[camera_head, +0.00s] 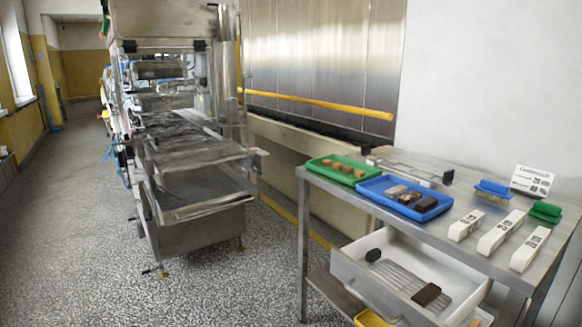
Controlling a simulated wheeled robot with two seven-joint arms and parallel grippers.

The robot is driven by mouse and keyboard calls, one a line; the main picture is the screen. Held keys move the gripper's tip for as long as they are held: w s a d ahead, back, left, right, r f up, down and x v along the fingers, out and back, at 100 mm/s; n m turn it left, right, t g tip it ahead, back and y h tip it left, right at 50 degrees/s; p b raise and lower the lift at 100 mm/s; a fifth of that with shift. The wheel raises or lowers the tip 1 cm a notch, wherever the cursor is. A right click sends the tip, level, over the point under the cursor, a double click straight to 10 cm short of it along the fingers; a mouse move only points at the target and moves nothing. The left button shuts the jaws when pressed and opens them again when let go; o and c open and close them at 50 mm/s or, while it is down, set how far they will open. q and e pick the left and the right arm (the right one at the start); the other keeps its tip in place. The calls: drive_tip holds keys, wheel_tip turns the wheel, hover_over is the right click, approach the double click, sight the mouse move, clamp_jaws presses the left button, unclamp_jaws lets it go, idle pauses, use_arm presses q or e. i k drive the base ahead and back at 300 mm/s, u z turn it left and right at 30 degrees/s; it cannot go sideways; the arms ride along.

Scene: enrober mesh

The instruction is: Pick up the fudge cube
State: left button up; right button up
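No piece is marked as the fudge cube, and at this size I cannot tell which one it is. Several small orange-brown pieces (345,168) sit in a green tray (316,166) on a steel table. A blue tray (375,199) next to it holds a light grey-brown piece (396,191), a brown piece (410,197) and a dark piece (426,204). Neither of my grippers is in view.
The steel table (478,255) also carries several white labelled boxes (501,231), blue and green brushes and a sign (531,180). Below is a white bin (352,270) with a rack and dark blocks. A steel machine (195,165) stands left; speckled floor (85,250) is clear.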

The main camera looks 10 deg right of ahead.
sight(348, 170)
drive_tip(key=u, duration=0.45)
drive_tip(key=i, duration=1.5)
drive_tip(key=z, duration=0.9)
